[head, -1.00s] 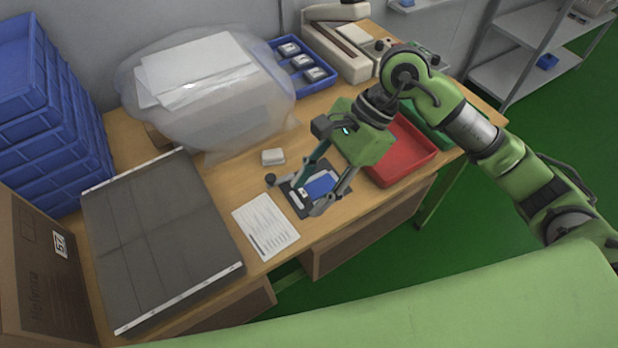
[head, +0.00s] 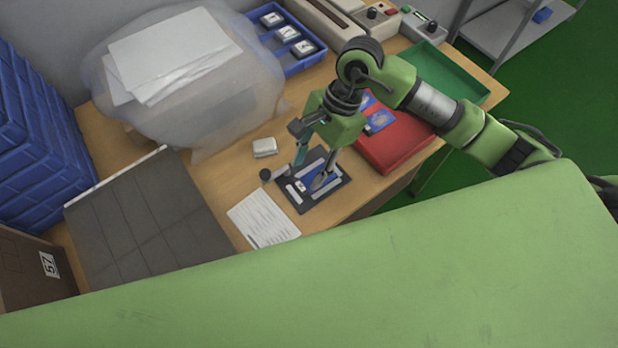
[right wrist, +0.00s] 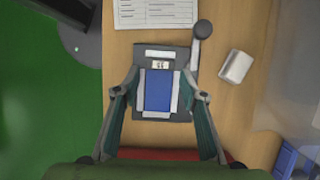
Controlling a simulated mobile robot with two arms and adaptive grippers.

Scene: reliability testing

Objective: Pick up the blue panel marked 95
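The blue panel (right wrist: 158,92) lies in a dark fixture (right wrist: 150,112) between two light strips. A small white label (right wrist: 160,65) at its end is too small to read surely. In the head view the panel (head: 325,173) is partly covered by my fingers, and the fixture (head: 338,160) lies on the table. My right gripper (head: 311,170) is above the fixture, pointing down. In the right wrist view the gripper (right wrist: 160,95) is open, with a finger on each side of the panel and a gap between. My left gripper is not in view.
A dark-knobbed lever (right wrist: 203,30) stands beside the fixture. A printed sheet (head: 262,218) and a small white block (head: 264,147) lie near it. A red tray (head: 395,155) with blue panels and a green tray (head: 445,75) are to the right. A blue bin (head: 310,60) stands behind.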

